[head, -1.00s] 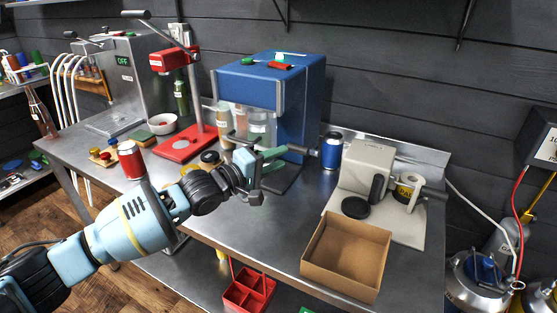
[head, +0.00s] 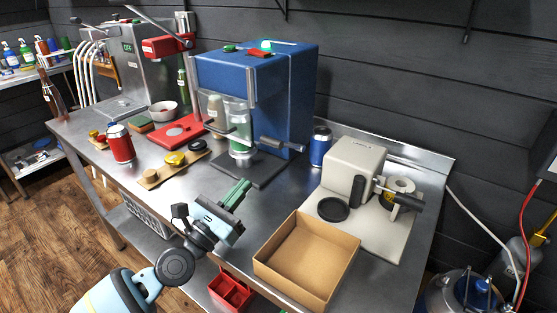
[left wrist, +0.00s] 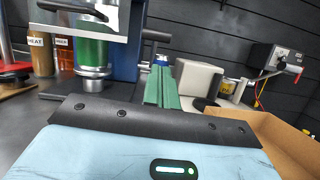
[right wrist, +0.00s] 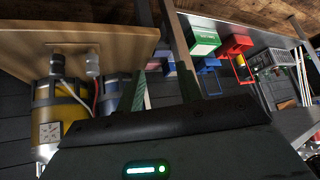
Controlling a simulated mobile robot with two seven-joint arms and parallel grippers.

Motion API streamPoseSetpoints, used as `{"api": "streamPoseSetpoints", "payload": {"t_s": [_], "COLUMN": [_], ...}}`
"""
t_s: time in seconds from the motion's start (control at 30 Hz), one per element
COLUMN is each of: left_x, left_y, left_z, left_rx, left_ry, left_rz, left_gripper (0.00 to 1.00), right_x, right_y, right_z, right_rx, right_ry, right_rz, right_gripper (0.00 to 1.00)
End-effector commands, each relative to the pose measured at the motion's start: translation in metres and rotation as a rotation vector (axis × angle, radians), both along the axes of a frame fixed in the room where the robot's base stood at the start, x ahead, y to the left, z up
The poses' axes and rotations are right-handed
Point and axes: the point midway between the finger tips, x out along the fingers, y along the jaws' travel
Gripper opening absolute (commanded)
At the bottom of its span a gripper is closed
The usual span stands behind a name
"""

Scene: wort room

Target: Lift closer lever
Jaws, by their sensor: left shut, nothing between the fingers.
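A blue machine (head: 290,95) stands on the steel bench with a green can (head: 240,148) under its head. A grey lever with a dark grip (head: 280,143) sticks out at its lower right front. A red stand (head: 170,46) to the left has a long arm (head: 152,21) raised above it; I cannot tell which is the closer lever. My left gripper (head: 236,193) is shut and empty, in front of and below the blue machine, apart from it. Its green fingers show in the left wrist view (left wrist: 162,85). My right gripper's finger (right wrist: 139,92) shows only in its wrist view.
An open cardboard box (head: 300,262) sits at the front edge, right of my left gripper. Behind it are a beige machine (head: 352,165) and a blue can (head: 320,146). A red can (head: 120,144) and wooden holder (head: 152,177) stand left.

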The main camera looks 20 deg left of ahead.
Motion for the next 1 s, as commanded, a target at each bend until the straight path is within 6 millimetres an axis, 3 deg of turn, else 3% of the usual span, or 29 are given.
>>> {"api": "streamPoseSetpoints", "payload": {"t_s": [0.27,0.43,1.0], "left_x": [-0.003,0.006,0.079], "left_y": [0.007,0.003,-0.023], "left_z": [-0.002,0.003,0.027], "left_rx": [-0.048,-0.047,-0.045], "left_ry": [0.019,0.017,0.017], "left_rz": [0.010,0.008,0.009], "left_gripper": [0.00,0.00,0.00], "right_x": [0.001,0.000,0.000], "right_y": [0.002,0.004,0.001], "right_z": [0.000,0.003,0.012], "right_rx": [0.005,0.009,0.002], "right_ry": [0.000,0.000,-0.007], "right_rz": [-0.005,-0.007,-0.002], "right_gripper": [0.36,0.36,0.36]}}
